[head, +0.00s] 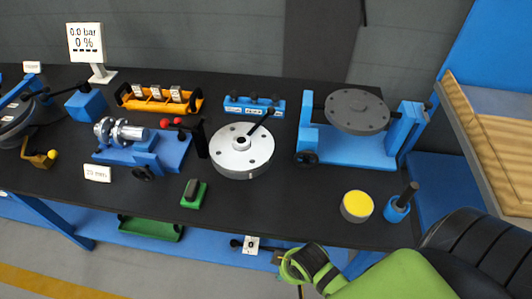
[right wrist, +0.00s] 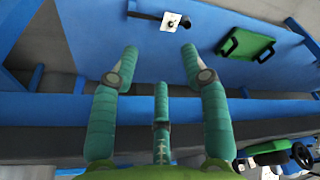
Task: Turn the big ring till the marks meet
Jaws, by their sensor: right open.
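A silver round flange (head: 240,165) with bolt holes around its rim lies on the black table near the middle, with a black lever across its hub. A dark grey round flange (head: 356,112) with bolt holes sits on a blue stand (head: 345,148) to its right. I cannot tell which is the big ring, and no alignment marks can be made out. My right gripper (right wrist: 159,50) is open and empty in the right wrist view, with the blue lower shelf beyond it. In the head view my right arm is low at the table's front edge, away from both flanges. My left gripper is out of view.
The black table (head: 270,212) also holds a blue vise-like fixture (head: 170,150), an orange rack (head: 160,104), a green block (head: 194,194), a yellow-topped can (head: 356,206) and a blue cup (head: 398,208). A green tray (head: 150,229) is on the lower shelf. The table's front middle is clear.

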